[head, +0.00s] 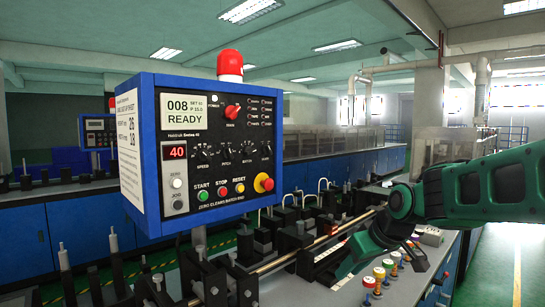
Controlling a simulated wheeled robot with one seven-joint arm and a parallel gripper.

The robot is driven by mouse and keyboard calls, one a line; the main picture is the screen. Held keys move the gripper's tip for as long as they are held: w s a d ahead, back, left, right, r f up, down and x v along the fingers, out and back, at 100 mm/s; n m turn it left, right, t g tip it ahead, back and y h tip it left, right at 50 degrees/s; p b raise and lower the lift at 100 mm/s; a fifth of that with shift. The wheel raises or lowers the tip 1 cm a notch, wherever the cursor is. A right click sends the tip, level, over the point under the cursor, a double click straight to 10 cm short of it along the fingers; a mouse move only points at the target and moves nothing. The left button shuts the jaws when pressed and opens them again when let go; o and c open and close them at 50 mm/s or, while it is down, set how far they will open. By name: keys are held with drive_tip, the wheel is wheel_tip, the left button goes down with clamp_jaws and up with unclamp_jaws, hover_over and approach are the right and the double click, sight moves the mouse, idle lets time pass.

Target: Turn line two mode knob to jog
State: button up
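A blue control box (147,150) with a black front panel stands at left centre in the head view. A red pointer knob (231,112) sits at the panel's upper middle, right of a display reading 008 READY (185,111). Its small position labels are too small to read, and I cannot tell which line this box belongs to. My gripper (382,264) is at lower right, below and well right of the panel, pointing down over the bench. Its two fingers look spread apart with nothing seen between them. It is not touching the knob.
The panel also has several small black knobs, green, red and yellow buttons, and a red-yellow emergency stop (263,183). A red beacon (230,63) tops the box. Coloured pegs (379,272) and a metal rod (312,247) lie near my gripper. A second panel (98,132) stands behind.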

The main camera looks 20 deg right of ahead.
drive_tip(key=w+a+r+n+t+y, duration=0.3)
drive_tip(key=w+r+n+t, duration=0.3)
drive_tip(key=w+r, duration=0.8)
drive_tip(key=n+t+y, duration=0.3)
drive_tip(key=n+t, duration=0.1)
approach(271, 151)
drive_tip(key=x, duration=0.8)
drive_tip(key=shift+w, duration=0.15)
drive_tip(key=shift+f, duration=0.1)
drive_tip(key=shift+c, duration=0.7)
clamp_jaws()
